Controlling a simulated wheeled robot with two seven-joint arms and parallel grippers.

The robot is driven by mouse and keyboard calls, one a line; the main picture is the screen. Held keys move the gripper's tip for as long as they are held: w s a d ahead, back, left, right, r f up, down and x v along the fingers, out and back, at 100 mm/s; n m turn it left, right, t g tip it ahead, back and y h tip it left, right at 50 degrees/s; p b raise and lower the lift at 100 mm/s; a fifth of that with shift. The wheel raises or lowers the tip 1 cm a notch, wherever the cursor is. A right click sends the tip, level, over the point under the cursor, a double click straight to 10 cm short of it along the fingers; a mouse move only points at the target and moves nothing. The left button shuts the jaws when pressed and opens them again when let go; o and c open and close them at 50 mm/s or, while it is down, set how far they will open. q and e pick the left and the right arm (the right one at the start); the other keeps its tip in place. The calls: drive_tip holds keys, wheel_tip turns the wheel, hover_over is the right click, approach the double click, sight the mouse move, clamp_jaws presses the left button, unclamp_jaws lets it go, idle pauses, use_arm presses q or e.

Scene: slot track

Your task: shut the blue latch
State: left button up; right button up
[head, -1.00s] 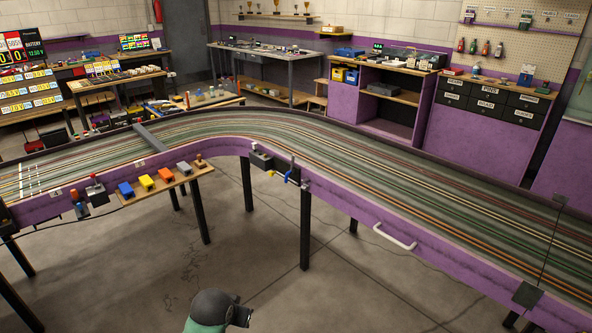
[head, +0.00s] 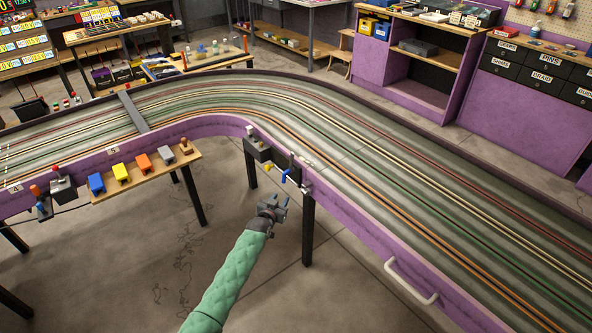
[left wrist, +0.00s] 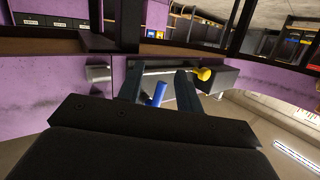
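The blue latch (head: 286,175) is a small blue handle on the purple side of the track, at the inside of the bend. In the left wrist view the blue handle (left wrist: 157,95) stands tilted between my two dark fingers, with a gap on each side. My left gripper (head: 278,203) is open and empty. In the head view it is just below and slightly left of the latch, below the track's edge. The left wrist view shows its fingers (left wrist: 160,85) apart, pointing at the track side. My right gripper is in neither view.
A black box (head: 257,149) is fixed to the track side left of the latch. A yellow knob (left wrist: 203,74) shows beyond the right finger. A dark table leg (head: 309,232) stands below right. A white handle (head: 411,283) is farther right. The floor left of the arm is clear.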

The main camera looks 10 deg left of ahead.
sight(283, 180)
use_arm(q)
wheel_tip(283, 180, up, 5)
drive_tip(key=t, duration=0.2)
drive_tip(key=w+p, duration=0.1)
drive_tip(key=w, duration=0.5)
drive_tip(key=shift+w+f+p, duration=0.15)
drive_tip(key=shift+w+p, duration=0.2)
drive_tip(key=shift+p, duration=0.05)
drive_tip(key=shift+w, duration=0.3)
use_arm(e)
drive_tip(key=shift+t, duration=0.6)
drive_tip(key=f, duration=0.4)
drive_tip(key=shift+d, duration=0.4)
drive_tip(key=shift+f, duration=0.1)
use_arm(q)
drive_tip(key=shift+c, duration=0.5)
clamp_jaws()
